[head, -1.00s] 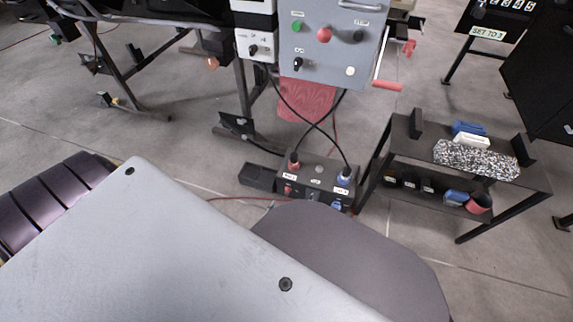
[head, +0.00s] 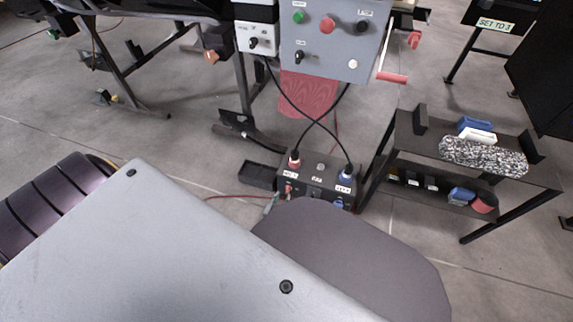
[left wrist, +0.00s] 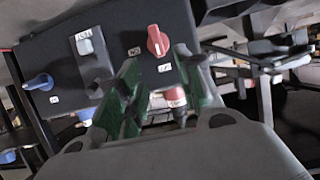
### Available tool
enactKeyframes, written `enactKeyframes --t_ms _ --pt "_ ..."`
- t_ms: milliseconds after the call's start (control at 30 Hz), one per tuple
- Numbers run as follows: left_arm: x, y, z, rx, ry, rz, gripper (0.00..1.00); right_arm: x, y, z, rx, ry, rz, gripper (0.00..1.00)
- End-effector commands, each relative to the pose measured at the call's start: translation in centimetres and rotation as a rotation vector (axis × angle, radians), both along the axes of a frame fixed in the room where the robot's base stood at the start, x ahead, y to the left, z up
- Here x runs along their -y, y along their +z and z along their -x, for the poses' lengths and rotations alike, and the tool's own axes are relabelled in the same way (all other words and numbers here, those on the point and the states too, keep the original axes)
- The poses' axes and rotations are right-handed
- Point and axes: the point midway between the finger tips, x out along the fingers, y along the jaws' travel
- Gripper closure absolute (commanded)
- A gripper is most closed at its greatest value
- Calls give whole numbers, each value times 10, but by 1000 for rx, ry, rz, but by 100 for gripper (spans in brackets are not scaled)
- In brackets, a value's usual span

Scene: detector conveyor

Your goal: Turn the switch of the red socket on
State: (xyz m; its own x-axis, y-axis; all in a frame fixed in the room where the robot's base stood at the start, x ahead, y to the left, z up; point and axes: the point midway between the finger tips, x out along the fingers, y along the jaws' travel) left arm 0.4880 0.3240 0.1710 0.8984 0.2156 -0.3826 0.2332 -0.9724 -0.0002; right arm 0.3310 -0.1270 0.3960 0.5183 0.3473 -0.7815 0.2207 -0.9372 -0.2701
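The black socket box (head: 318,178) stands on the floor below the grey panel. It has a red plug (head: 294,160) and a blue plug (head: 346,174) on top. The red socket's rotary switch (head: 288,188) shows small on its front; in the left wrist view the red switch (left wrist: 157,40) is a knob with a white line, nearly upright in the picture. My left gripper (left wrist: 158,60) is open, its green fingers near the knob on either side; contact cannot be told. In the head view my left gripper (head: 270,205) is mostly hidden by my arm. My right gripper is not in view.
The blue socket's switch (left wrist: 40,82) is beside the red one on the box. A black shelf (head: 400,150) with a speckled block stands to the right. Two black cables and a red hose run near the box. An open black tray (head: 258,174) lies left of it.

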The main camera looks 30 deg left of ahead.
Motion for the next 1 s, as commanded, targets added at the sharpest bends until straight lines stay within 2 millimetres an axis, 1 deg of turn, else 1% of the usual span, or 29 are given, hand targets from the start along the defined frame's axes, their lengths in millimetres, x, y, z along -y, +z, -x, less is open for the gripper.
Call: enactKeyframes --t_ms 33,600,1000 --pt "-1 -3 -4 0 0 0 64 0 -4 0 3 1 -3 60" --pt "-9 -19 -41 1 -1 0 64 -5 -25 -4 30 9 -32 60" --pt "-15 -28 -63 0 0 0 64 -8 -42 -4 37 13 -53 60"
